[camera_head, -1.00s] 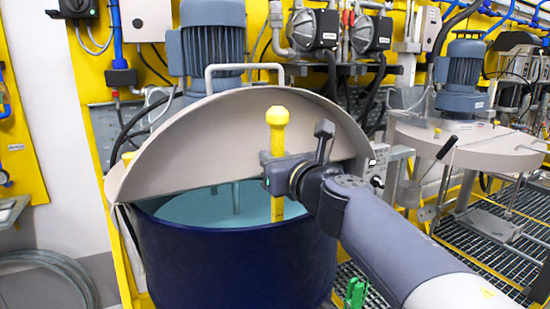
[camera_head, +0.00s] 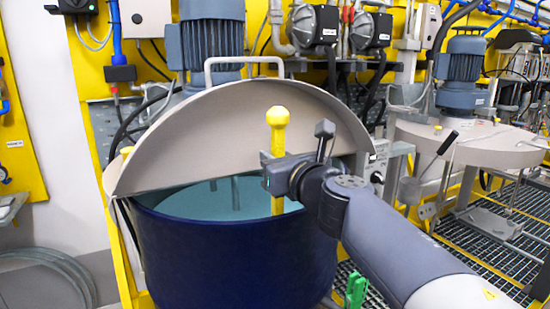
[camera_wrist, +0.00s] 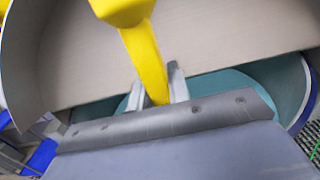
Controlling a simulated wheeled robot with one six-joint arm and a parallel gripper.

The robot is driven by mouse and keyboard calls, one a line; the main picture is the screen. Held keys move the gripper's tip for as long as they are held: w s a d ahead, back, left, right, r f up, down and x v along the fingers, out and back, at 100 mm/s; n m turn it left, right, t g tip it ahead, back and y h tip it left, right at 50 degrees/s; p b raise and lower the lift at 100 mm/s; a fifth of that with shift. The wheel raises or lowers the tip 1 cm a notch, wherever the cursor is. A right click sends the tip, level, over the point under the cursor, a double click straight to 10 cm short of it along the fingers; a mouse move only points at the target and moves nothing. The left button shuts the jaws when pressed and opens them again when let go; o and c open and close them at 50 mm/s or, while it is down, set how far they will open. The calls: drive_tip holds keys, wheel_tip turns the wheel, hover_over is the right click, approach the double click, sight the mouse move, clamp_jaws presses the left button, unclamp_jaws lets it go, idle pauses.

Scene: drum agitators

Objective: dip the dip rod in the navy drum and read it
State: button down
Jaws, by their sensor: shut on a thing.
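The navy drum (camera_head: 235,255) stands in the middle of the head view with its grey half lid (camera_head: 215,130) raised at a tilt, and a teal interior shows below it. The yellow dip rod (camera_head: 278,118) is upright, its knob at the top and its shaft passing down in front of the lid into the drum opening. My gripper (camera_head: 275,168) is shut on the rod's shaft at the drum's right front. In the wrist view the rod (camera_wrist: 147,65) runs down between the fingers (camera_wrist: 160,88). The rod's lower end is hidden by the drum wall.
A second drum station with a closed lid (camera_head: 470,143) is at the right, over a metal grating (camera_head: 500,240). A green object (camera_head: 355,290) sits by the drum's lower right.

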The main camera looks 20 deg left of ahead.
idle(0.4)
drive_tip(key=shift+f+b, duration=0.5)
drive_tip(key=shift+b, duration=0.1)
drive_tip(key=shift+f+b, duration=0.35)
idle(0.6)
drive_tip(key=shift+r, duration=0.1)
idle(0.7)
drive_tip(key=shift+r+p, duration=0.95)
drive_tip(key=shift+p, duration=0.1)
